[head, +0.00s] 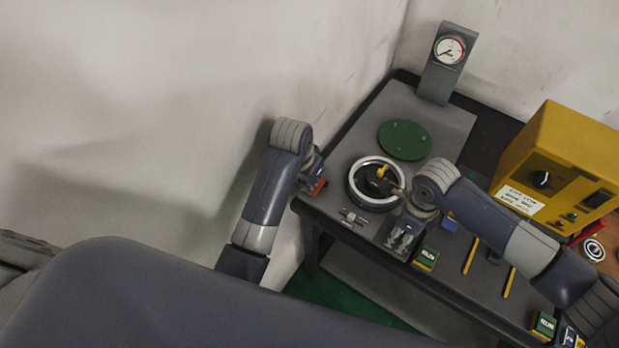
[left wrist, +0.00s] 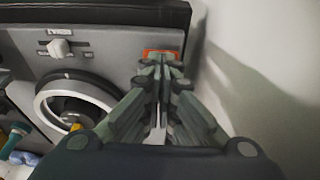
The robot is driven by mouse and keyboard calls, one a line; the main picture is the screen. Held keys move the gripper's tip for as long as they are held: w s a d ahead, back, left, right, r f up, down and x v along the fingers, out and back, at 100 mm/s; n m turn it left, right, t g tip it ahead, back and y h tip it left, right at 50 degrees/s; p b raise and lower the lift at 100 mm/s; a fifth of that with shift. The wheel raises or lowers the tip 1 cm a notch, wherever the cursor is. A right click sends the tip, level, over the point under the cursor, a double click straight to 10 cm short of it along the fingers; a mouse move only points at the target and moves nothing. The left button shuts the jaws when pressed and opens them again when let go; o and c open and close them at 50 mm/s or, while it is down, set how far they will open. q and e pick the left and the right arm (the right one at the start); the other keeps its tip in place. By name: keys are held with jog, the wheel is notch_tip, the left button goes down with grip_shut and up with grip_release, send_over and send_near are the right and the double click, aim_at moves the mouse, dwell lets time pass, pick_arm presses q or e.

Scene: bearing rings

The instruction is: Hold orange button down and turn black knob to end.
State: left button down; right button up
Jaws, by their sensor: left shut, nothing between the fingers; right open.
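The orange button (head: 318,187) is at the left front corner of the grey bench unit; it also shows in the left wrist view (left wrist: 161,53). My left gripper (left wrist: 160,62) is shut and empty, its fingertips at the button and hiding part of it. I cannot tell whether the button is pressed down. My right gripper (head: 403,241) is open and empty, pointing down over the bench front, right of the silver ring.
The silver ring (head: 353,190) has a dark centre with a yellow part in it. A pale slider knob (left wrist: 60,48) is beside it. A green disc (head: 405,140) and a gauge (head: 449,50) are behind. A small green-yellow box (head: 426,258) and yellow sticks (head: 470,255) lie right.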

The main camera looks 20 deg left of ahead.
pick_arm(q)
jog(key=shift+f, duration=1.1)
dwell(1.2)
pick_arm(e)
jog(key=n, duration=0.9)
jog(key=shift+c, duration=0.2)
jog(key=c, duration=0.7)
jog(key=shift+m, duration=2.5)
